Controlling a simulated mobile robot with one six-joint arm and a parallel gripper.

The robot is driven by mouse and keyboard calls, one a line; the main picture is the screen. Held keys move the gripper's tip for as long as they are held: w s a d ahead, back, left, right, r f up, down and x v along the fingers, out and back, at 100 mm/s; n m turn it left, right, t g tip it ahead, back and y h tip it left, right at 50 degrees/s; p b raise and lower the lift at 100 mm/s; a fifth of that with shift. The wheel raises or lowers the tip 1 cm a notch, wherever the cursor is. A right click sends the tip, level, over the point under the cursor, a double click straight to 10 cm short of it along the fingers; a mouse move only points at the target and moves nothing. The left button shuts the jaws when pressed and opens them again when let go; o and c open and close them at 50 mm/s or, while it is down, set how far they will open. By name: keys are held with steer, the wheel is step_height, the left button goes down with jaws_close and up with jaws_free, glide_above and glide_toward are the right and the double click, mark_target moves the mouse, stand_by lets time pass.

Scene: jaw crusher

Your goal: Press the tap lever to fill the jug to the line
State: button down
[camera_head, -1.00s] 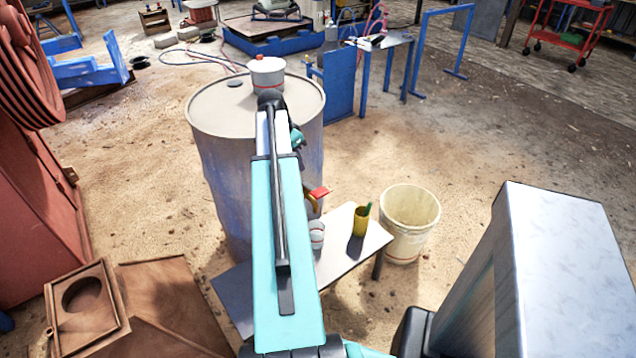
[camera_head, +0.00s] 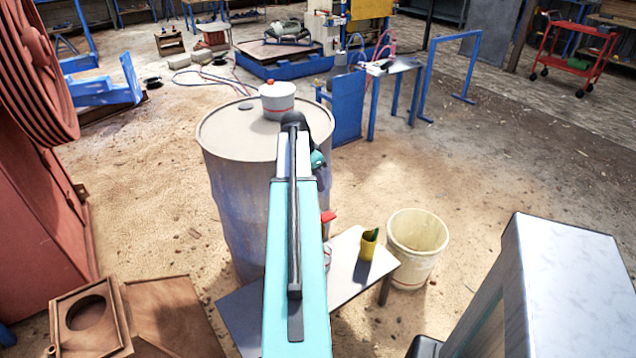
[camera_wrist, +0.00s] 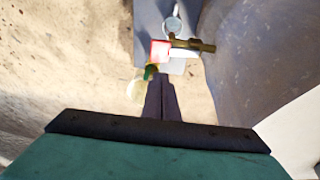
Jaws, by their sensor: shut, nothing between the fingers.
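The tap's red lever (camera_head: 327,216) shows at the right edge of my arm, low on the side of the large drum (camera_head: 235,190). In the wrist view the red lever (camera_wrist: 160,51) sits on the brass tap (camera_wrist: 195,45), which sticks out from the drum. The pale jug (camera_wrist: 173,25) shows beyond the tap there; in the head view it is mostly hidden behind my arm. Its line and water level cannot be made out. My gripper (camera_wrist: 158,84) is shut and empty, pointing towards the lever, apparently short of it. My arm hides it in the head view.
A low grey table (camera_head: 345,283) holds a yellow cup (camera_head: 369,246) with something green in it. A cream bucket (camera_head: 417,248) stands to its right. A white pot (camera_head: 278,100) sits on the drum.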

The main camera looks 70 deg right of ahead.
steer(key=p, duration=0.2)
glide_above(329, 215)
steer(key=w, duration=0.1)
steer(key=f, duration=0.9)
steer(key=shift+w+a, duration=0.2)
steer(key=shift+a, duration=0.15)
steer(key=shift+s+a+f, duration=0.1)
steer(key=shift+s+f, duration=0.1)
steer(key=shift+f, duration=1.05)
